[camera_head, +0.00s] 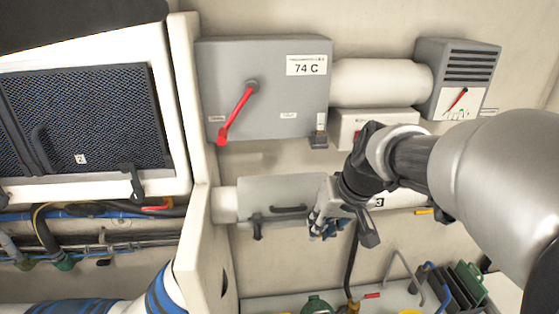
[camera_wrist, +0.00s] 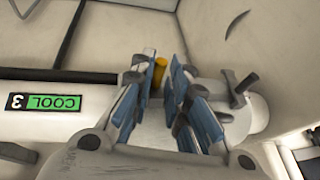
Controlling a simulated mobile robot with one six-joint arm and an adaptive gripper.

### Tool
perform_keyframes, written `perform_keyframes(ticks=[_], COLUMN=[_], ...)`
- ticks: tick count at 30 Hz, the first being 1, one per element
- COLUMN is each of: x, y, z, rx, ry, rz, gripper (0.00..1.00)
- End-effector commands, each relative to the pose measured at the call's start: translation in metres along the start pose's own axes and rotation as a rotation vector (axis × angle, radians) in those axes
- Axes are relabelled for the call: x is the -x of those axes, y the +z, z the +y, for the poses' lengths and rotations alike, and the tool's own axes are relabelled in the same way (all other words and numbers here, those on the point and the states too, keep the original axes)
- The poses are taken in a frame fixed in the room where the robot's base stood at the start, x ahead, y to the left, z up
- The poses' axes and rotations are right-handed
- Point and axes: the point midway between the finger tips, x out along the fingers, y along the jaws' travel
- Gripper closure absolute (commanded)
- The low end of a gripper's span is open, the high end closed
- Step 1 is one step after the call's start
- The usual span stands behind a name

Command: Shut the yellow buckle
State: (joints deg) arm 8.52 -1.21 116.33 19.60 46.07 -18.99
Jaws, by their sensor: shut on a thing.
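The yellow buckle (camera_wrist: 158,78) shows in the wrist view as a small yellow piece between the blue-padded fingers of my gripper (camera_wrist: 165,82). The fingers are shut on it, and they hide much of it, so I cannot tell its angle. In the head view my gripper (camera_head: 326,226) is at the lower right front of a grey-lidded box (camera_head: 283,189). The buckle is hidden there behind the fingers.
A black latch (camera_head: 258,229) sits left of my gripper and also shows in the wrist view (camera_wrist: 238,90). A grey cabinet (camera_head: 270,90) with a red lever (camera_head: 236,112) is above. Hoses and tools lie below.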

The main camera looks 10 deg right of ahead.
Motion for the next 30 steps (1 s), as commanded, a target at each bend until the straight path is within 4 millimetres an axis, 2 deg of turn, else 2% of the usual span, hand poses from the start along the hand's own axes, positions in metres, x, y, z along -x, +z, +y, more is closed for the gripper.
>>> perform_keyframes(ticks=[10,21,22,28,30], x=[0.0045,0.0022,0.0022,0.0021,0.0019], y=[-0.0112,-0.0119,-0.0119,-0.0114,-0.0111], z=[-0.0006,0.0003,0.0003,0.0,-0.0001], rx=[-0.024,-0.025,-0.025,-0.025,-0.025], ry=[0.007,0.009,0.009,0.009,0.008], rz=[-0.114,-0.122,-0.122,-0.124,-0.125], gripper=[1.0,1.0,0.83,0.7,0.69])
